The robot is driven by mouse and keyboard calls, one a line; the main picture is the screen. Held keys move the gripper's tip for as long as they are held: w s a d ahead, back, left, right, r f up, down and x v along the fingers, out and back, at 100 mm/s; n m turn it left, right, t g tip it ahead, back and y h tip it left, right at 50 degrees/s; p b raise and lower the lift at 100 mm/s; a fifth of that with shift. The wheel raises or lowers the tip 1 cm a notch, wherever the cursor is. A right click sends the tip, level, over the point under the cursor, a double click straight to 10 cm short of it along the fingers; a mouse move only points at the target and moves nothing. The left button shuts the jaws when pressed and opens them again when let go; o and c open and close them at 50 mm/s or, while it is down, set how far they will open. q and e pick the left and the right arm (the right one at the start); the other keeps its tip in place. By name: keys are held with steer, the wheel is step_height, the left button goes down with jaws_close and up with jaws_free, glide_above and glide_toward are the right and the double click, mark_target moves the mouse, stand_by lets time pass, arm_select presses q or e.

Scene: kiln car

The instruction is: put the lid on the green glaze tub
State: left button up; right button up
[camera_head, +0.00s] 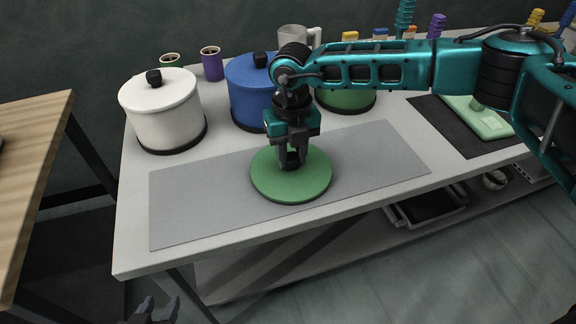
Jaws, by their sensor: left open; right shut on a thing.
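The green glaze tub (346,100) stands on the table behind the grey mat, right of the blue tub. My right arm hides its top, so I cannot see its opening. My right gripper (291,163) points down and is shut on the knob of the green lid (268,183). The lid is level over the grey mat, in front of the tubs; I cannot tell whether it touches the mat. My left gripper (157,312) is open and empty at the bottom edge of the view, below the table's front edge.
A lidded white tub (166,115) and a lidded blue tub (247,95) stand left of the green tub. The grey mat (375,155) is otherwise clear. A purple cup (212,64) and a grey mug (295,38) stand behind. A pale green object (480,118) lies on a dark mat at right.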

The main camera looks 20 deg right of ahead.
mark_target(291, 156)
jaws_close()
steer(key=shift+r+p, duration=0.35)
steer(key=shift+r, duration=0.15)
stand_by(0.5)
steer(key=shift+r+p, duration=1.05)
steer(key=shift+r, duration=0.6)
